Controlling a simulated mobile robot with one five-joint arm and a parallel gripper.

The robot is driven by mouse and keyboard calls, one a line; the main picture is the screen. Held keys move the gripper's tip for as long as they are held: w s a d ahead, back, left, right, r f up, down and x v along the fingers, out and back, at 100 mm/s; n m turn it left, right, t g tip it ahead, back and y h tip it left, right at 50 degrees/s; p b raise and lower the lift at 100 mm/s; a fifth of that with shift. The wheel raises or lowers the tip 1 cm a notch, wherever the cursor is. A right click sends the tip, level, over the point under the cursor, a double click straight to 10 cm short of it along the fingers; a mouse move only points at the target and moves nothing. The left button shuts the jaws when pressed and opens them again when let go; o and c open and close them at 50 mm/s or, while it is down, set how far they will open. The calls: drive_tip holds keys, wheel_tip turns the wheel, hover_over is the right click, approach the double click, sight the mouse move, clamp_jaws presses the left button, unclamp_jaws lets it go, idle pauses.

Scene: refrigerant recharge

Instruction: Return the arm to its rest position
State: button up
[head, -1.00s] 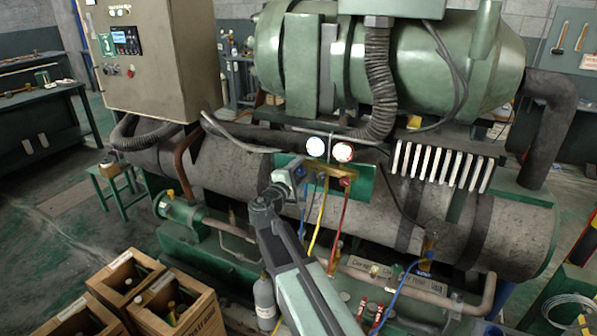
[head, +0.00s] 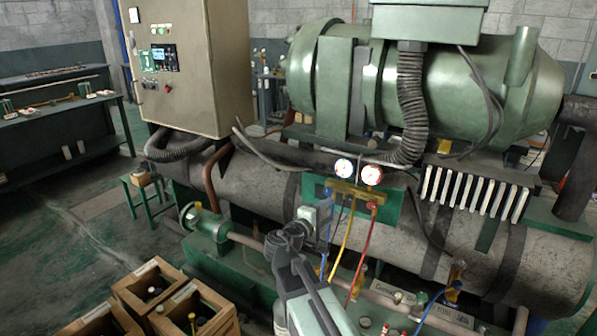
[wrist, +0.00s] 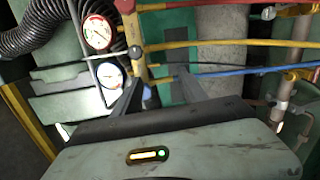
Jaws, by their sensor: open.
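My arm reaches up from the bottom of the head view. My gripper (head: 325,206) is just below the left end of the brass gauge manifold (head: 350,190). In the wrist view my two fingers are spread apart, with the gripper (wrist: 158,78) open and the manifold's valves and hoses close beyond it. I cannot tell whether a finger touches the manifold. Nothing is seen held between the fingers.
Yellow (head: 346,240), red (head: 364,250) and blue hoses hang from the manifold close to my arm. A large pipe-like vessel (head: 250,180) and a green tank (head: 470,75) lie behind. Wooden crates (head: 150,280) stand at lower left. The floor at left is mostly open.

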drive_tip(key=s+d+f+m+g+y+p, duration=0.2)
drive_tip(key=s+d+f+m+g, duration=0.2)
drive_tip(key=s+f+g, duration=0.15)
drive_tip(key=s+d+f+m+g+y+p, duration=0.2)
drive_tip(key=s+d+f+m+g+y, duration=0.15)
drive_tip(key=s+f, duration=0.3)
drive_tip(key=s+a+f+m+g+y+p, duration=0.1)
drive_tip(key=s+a+f+m+g+y, duration=0.1)
drive_tip(key=s+a+y, duration=0.3)
drive_tip(key=s+a+m+g, duration=0.1)
drive_tip(key=s, duration=0.2)
drive_tip(key=shift+s+a+f, duration=0.35)
drive_tip(key=shift+s+f, duration=0.05)
